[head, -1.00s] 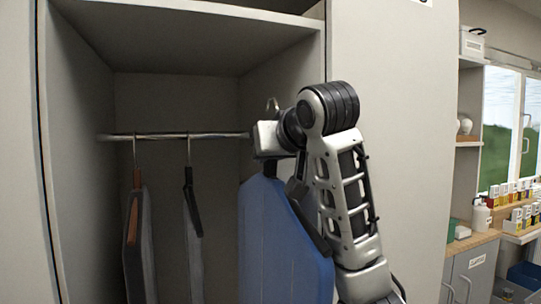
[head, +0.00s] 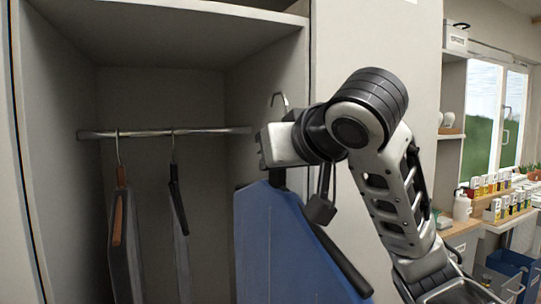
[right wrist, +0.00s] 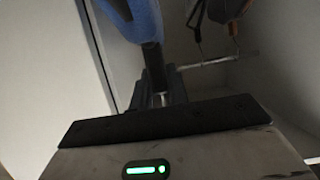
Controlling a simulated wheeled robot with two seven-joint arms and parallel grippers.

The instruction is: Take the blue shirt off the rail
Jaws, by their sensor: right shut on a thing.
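The blue shirt (head: 285,245) hangs on a dark hanger (head: 340,260) in the head view, at the front right of the open wardrobe. My right gripper (head: 277,160) is shut on the hanger near its neck, above the shirt's shoulders. The hanger's metal hook (head: 279,98) stands up above the gripper, higher than the rail (head: 215,131) in the picture and right of its visible part. It looks clear of the rail. In the right wrist view the shirt (right wrist: 140,18) and the dark hanger neck (right wrist: 154,65) show between the jaws. My left gripper is not in view.
Two more garments hang on the rail: one on a brown hanger (head: 120,210), one on a dark hanger (head: 178,200). A shelf (head: 165,40) runs above. The wardrobe's right side panel stands behind my right arm. A counter with small bottles (head: 495,185) is far right.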

